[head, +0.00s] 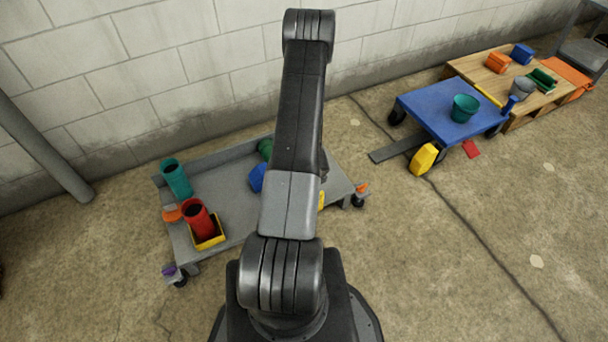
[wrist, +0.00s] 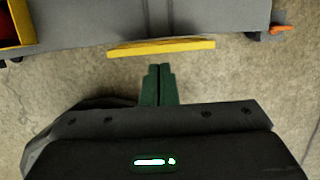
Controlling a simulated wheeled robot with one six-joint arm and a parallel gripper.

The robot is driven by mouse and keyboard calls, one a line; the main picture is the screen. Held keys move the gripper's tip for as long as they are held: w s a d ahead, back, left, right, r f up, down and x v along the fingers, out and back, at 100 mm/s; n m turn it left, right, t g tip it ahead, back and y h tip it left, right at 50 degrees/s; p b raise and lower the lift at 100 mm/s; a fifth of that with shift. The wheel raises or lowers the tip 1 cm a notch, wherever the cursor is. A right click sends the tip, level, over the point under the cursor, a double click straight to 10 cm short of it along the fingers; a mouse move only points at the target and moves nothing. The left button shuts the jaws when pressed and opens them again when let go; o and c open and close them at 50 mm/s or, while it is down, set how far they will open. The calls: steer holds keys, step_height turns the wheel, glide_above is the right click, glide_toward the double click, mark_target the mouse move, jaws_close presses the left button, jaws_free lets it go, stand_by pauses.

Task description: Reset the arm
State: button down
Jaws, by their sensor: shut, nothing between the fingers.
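My gripper shows in the wrist view (wrist: 158,72), its two dark green fingers pressed together with nothing between them. It points toward a yellow bar-like thing (wrist: 160,47) at the edge of the grey cart (wrist: 180,22); I cannot tell whether they touch. In the head view my arm rises up the middle of the picture, and my gripper is hidden behind it.
The low grey cart (head: 245,222) holds a teal cup (head: 176,178), a red cup (head: 194,215) in a yellow tray (head: 213,242), and a blue object (head: 257,178). A blue cart (head: 425,108) and a wooden pallet (head: 494,82) stand right. Open floor lies at lower right.

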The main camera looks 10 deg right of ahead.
step_height(320, 180, down, 9)
steer(key=s+b, duration=0.2)
steer(key=b, duration=0.6)
steer(key=shift+d+f, duration=0.15)
steer(key=shift+d, duration=0.2)
steer(key=shift+s, duration=0.15)
